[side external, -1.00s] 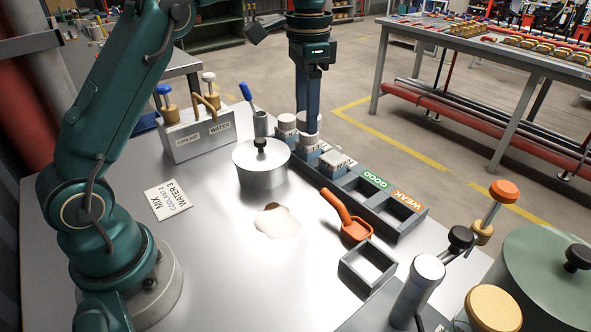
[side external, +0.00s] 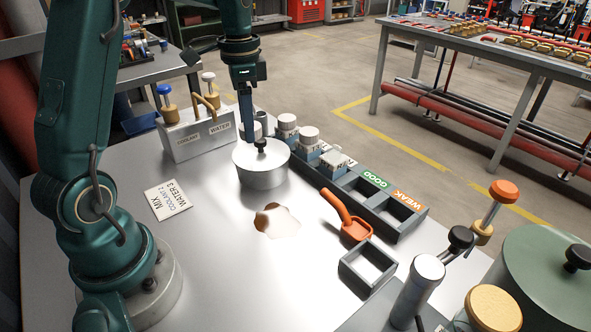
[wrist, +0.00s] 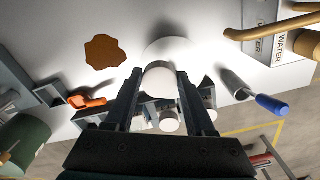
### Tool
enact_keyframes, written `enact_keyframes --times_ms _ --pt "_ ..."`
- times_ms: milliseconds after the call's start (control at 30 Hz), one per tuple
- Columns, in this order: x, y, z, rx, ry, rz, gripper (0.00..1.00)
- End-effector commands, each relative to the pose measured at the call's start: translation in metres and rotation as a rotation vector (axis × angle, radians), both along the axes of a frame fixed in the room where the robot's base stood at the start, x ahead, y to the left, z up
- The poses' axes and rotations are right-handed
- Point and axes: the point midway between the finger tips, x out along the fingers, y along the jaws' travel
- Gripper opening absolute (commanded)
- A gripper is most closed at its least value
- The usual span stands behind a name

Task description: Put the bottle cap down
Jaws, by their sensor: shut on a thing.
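My gripper (side external: 248,131) is shut on a white round bottle cap (wrist: 159,82). In the side view the cap is mostly hidden behind the finger. The gripper hangs at the back left of the silver pot (side external: 262,172), close to its lid; I cannot tell the exact gap. In the wrist view the cap sits between both fingers, in front of the pale pot lid (wrist: 178,48). Several white-topped bottles (side external: 309,134) stand in the dark rack to the right of the gripper.
The rack has empty compartments by the GOOD (side external: 375,180) and WEAK (side external: 407,199) labels. An orange scoop (side external: 353,228), a grey tray (side external: 346,266), a brown spill (side external: 277,222) and a MIX card (side external: 168,199) lie on the table. The coolant/water box (side external: 196,138) stands behind left. Bare table lies in front.

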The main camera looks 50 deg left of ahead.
Motion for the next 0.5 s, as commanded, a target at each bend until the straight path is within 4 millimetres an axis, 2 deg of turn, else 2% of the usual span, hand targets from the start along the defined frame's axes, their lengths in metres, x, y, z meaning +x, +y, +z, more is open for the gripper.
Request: enact_keyframes --times_ms 167,500 --pt "0.007 -0.011 -0.015 -0.001 0.001 -0.005 0.06" --pt "0.044 -0.074 -0.059 0.0 0.003 -0.007 0.06"
